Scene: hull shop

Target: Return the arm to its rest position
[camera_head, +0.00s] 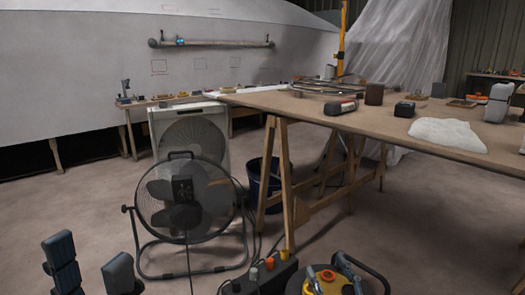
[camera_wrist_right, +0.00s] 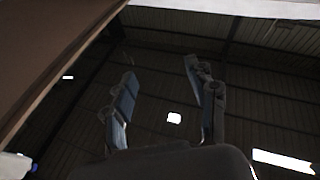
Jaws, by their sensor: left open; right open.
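My left gripper (camera_head: 88,250) is at the bottom left of the head view. Its two dark grey-blue fingers point up and stand well apart, with only floor seen between them. Its wrist and arm are below the frame. My right gripper (camera_wrist_right: 162,75) shows in the right wrist view with two fingers spread and nothing between them. They point up toward a dark ribbed roof. I cannot make out the right gripper for sure in the head view.
A trestle table (camera_head: 300,107) bears tools and a white cloth (camera_head: 447,135). A floor fan (camera_head: 185,200) stands before it. A yellow-topped machine (camera_head: 325,283) is at bottom centre. A brown board edge (camera_wrist_right: 50,55) lies upper left in the wrist view.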

